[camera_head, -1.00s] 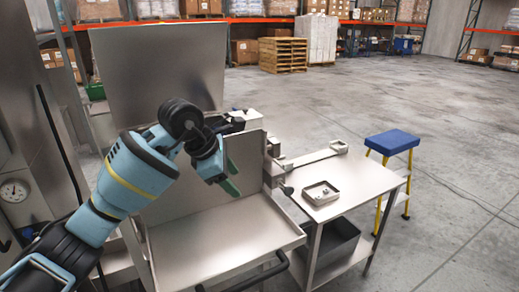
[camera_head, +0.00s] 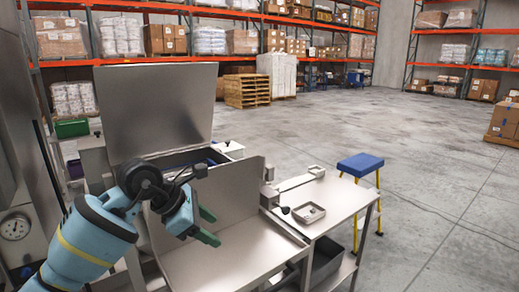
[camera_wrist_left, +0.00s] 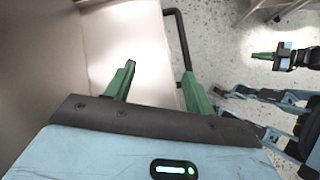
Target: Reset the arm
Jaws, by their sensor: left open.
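My left arm comes in from the left in the head view. Its gripper (camera_head: 208,227) has green fingers and is open and empty, over a metal tray surface (camera_head: 215,265) and in front of an upright metal panel (camera_head: 236,195). In the left wrist view the open left fingers (camera_wrist_left: 157,82) have nothing between them, with a pale metal surface beyond. My right gripper (camera_wrist_left: 262,56) shows at the right of that view, with a green finger above the concrete floor. Whether it is open cannot be told. It is not in the head view.
A metal side table (camera_head: 335,205) stands right of the panel, with a small square dish (camera_head: 309,212) on it. A blue-topped stool (camera_head: 360,163) stands beyond. A large raised metal lid (camera_head: 155,110) is behind my arm. Open floor (camera_head: 400,130) lies to the right.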

